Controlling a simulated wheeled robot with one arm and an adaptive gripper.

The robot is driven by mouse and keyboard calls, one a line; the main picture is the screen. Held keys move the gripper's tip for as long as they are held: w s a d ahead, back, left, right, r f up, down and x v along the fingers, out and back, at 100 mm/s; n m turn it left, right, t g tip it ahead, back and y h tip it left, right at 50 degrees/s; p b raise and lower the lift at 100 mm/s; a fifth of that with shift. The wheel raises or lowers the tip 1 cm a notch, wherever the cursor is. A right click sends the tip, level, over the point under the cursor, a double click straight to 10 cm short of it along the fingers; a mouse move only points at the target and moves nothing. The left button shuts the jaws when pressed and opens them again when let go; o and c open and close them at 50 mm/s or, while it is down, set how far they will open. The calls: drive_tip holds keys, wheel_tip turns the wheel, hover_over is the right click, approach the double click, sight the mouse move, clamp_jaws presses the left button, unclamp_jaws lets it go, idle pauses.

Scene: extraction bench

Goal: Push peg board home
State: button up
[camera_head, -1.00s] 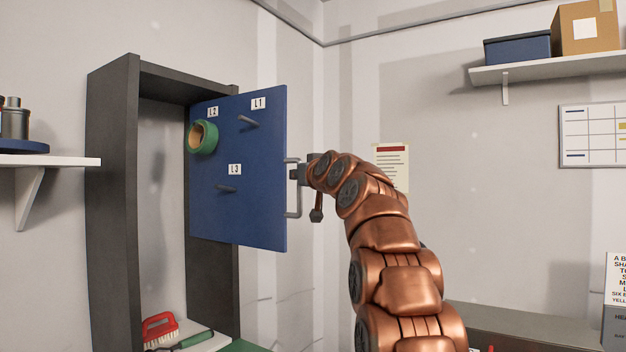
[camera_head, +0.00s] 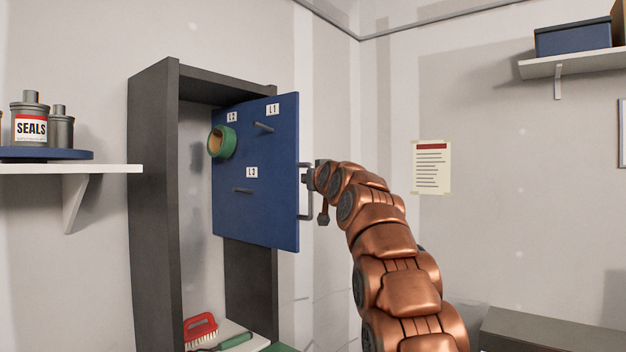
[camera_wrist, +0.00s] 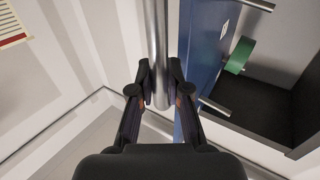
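The blue peg board (camera_head: 270,205) stands upright, partly in the dark cabinet, its right part jutting past the right wall. It has pegs labelled L1 (camera_head: 264,127), L2 and L3 (camera_head: 243,191). A green ring (camera_head: 222,142) hangs at L2; L1 and L3 are bare. A metal bar handle (camera_head: 305,214) is on the board's right edge. My gripper (camera_head: 310,178) is at this handle. In the wrist view my gripper's fingers (camera_wrist: 159,90) are closed on both sides of the handle bar (camera_wrist: 157,40), with the board (camera_wrist: 205,50) just to the right.
The dark cabinet (camera_head: 155,200) has a red brush (camera_head: 201,328) and a green-handled tool (camera_head: 236,341) at its bottom. A white shelf (camera_head: 110,170) with a SEALS can (camera_head: 30,128) is at left. A grey bench top (camera_head: 545,335) is at lower right.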

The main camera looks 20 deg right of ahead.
drive_tip(key=shift+o, duration=0.8)
drive_tip(key=shift+w+a, duration=0.15)
drive_tip(key=shift+a, duration=0.05)
drive_tip(key=shift+o, duration=1.4)
drive_tip(key=shift+d, duration=0.1)
drive_tip(key=s, duration=1.2)
drive_tip(key=shift+a, duration=0.3)
drive_tip(key=shift+f, duration=0.1)
drive_tip(key=s+a+f+g+y, duration=0.1)
drive_tip(key=s+a+f+g, duration=0.4)
drive_tip(key=f, duration=0.6)
drive_tip(key=s+a+f+n+g+y, duration=0.1)
drive_tip(key=s+a+f+g, duration=0.15)
drive_tip(key=s+f, duration=0.55)
drive_tip(key=s+a+f+g+y, duration=0.1)
drive_tip(key=s+a+f+g, duration=0.3)
drive_tip(key=f, duration=0.9)
drive_tip(key=s+f+g, duration=0.2)
drive_tip(key=s+f, duration=0.4)
drive_tip(key=s, duration=0.4)
drive_tip(key=s+f+g+h, duration=0.1)
drive_tip(key=s+f+g, duration=0.2)
drive_tip(key=s+f, duration=0.3)
drive_tip(key=s+f+g+h, duration=0.1)
drive_tip(key=s+f+g, duration=0.2)
drive_tip(key=s, duration=1.2)
wheel_tip(320, 180, down, 3)
drive_tip(key=shift+s+a+f, duration=0.15)
drive_tip(key=shift+f, duration=0.05)
